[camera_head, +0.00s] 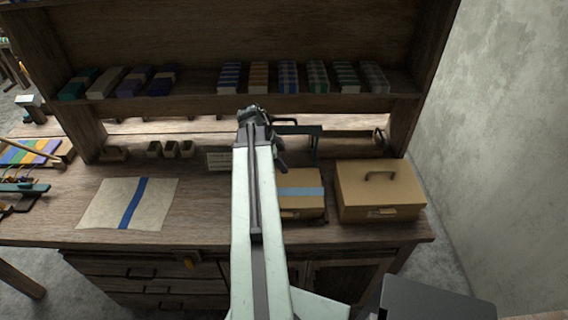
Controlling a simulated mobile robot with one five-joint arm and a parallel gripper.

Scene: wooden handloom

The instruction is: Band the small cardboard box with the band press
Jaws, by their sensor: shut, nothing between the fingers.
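A small cardboard box (301,205) sits on the bench just right of my arm, with a light blue stripe across its top. My arm hides its left side. A dark green frame (316,142), which looks like the band press, stands behind the box and is partly covered by my arm. My gripper (254,115) is at the far end of my arm, near the left of that frame and above the back of the bench. It is shut and empty, and its fingertips are hard to make out.
A larger tan box (380,187) with a dark handle stands right of the small box. A pale cloth with a blue stripe (130,203) lies at left. Small cups (170,149) stand at the back. A shelf (200,103) of folded cloths spans above the bench (205,230).

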